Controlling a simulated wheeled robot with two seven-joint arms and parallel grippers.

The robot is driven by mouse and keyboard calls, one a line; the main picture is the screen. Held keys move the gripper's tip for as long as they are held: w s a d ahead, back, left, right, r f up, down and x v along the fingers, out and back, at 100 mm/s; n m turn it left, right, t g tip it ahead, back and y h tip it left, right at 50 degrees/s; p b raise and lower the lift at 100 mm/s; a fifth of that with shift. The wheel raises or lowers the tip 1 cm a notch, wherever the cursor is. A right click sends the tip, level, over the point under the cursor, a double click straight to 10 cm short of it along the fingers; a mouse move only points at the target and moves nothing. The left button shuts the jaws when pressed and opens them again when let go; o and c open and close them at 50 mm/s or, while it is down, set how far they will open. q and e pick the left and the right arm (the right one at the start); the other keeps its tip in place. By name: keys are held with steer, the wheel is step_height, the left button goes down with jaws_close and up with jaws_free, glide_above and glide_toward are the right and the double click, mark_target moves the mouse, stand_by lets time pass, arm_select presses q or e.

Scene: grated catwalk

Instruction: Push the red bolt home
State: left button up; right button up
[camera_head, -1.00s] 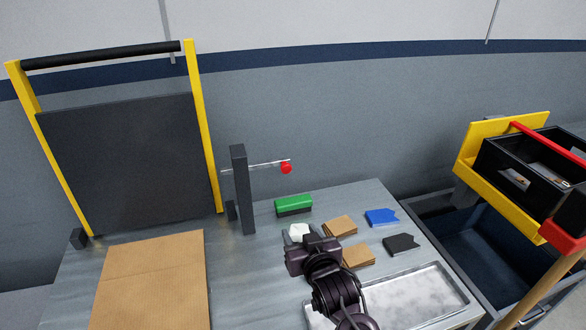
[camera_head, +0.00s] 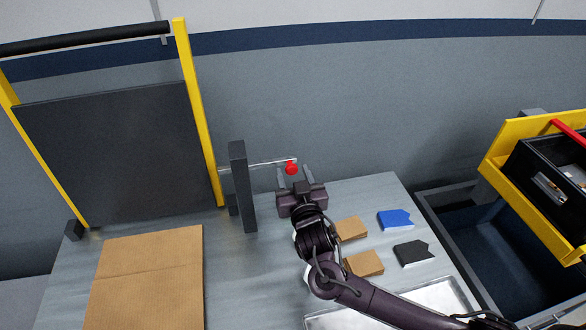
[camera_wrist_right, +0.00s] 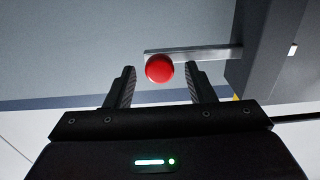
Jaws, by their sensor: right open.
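The red bolt end (camera_head: 291,168) is a round red knob at the right end of a thin grey rod (camera_head: 262,163). The rod passes through a dark upright post (camera_head: 243,190) and reaches toward the yellow frame. My right gripper (camera_head: 294,176) is open, its two fingers raised on either side of the knob in the head view. In the right wrist view the red knob (camera_wrist_right: 159,68) shows between the fingertips of my right gripper (camera_wrist_right: 161,80), with a gap on each side; no contact is visible. My left gripper is out of view.
A yellow frame (camera_head: 196,110) with a dark panel (camera_head: 110,155) stands at the left. Cardboard (camera_head: 150,280) lies before it. Blue (camera_head: 395,219) and black (camera_head: 412,253) pieces and brown pieces (camera_head: 351,229) lie right of my arm, near a metal tray (camera_head: 440,296). A yellow-edged bin holder (camera_head: 510,150) stands right.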

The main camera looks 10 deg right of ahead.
mark_target(263, 165)
steer(key=shift+w, duration=0.45)
steer(key=c, duration=0.9)
steer(key=a+b, duration=0.1)
steer(key=a, duration=0.6)
steer(key=shift+b, duration=0.35)
steer(key=shift+c, duration=0.2)
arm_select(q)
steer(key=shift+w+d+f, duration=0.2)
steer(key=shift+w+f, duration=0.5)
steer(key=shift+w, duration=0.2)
arm_select(e)
steer(key=shift+d, duration=0.1)
